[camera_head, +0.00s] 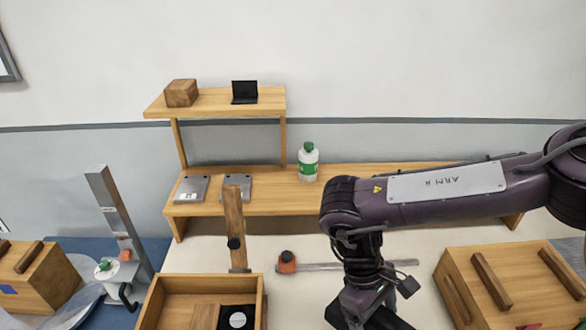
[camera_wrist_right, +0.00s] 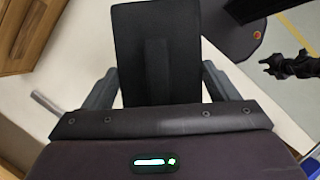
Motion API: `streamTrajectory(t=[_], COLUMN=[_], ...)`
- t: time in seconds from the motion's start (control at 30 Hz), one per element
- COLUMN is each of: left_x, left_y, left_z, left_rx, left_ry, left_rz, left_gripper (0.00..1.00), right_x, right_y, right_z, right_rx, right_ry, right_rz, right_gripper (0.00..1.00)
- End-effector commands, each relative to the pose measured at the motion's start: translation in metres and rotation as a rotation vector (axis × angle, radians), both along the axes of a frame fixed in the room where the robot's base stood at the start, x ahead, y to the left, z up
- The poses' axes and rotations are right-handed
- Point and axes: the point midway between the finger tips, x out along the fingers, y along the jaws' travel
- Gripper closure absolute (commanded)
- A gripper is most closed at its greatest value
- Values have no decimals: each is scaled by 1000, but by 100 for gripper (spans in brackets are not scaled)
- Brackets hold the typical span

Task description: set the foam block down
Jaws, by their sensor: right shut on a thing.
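The foam block (camera_wrist_right: 155,50) is a flat black slab with a raised strip, in the right wrist view. My right gripper (camera_wrist_right: 160,88) is shut on it, with one finger on each side. In the head view my right arm comes in from the right, and its gripper (camera_head: 368,308) points down at the bottom edge over the pale table. The block's lower end is hidden behind the gripper body. I cannot make the block out clearly in the head view. My left gripper is not seen in the head view.
A wooden tray (camera_head: 150,308) stands left of my gripper, a wooden box (camera_head: 515,268) right. A bar clamp (camera_head: 287,262) lies behind. A shelf (camera_head: 215,104) holds a wooden block and small black stand. A white bottle (camera_head: 308,163) stands on the lower shelf.

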Motion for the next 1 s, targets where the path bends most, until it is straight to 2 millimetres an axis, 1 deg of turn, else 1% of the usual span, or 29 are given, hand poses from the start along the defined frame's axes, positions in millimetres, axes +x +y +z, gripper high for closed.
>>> streamTrajectory(t=[0.03,0.13,0.2,0.33,0.5,1.0], left_x=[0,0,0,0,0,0], left_y=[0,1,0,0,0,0], left_z=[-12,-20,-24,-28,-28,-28], left_rx=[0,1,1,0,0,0], left_ry=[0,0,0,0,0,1], left_rz=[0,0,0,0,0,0], left_gripper=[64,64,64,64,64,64], right_x=[-2,-6,-8,-11,-12,-12], right_y=[-10,-22,-27,-34,-36,-37], right_z=[-5,0,3,8,11,11], right_rx=[5,6,6,4,0,-1], right_ry=[1,1,0,0,-1,-2], right_rz=[-150,-408,-542,-703,-776,-775], right_gripper=[41,41,41,41,41,41])
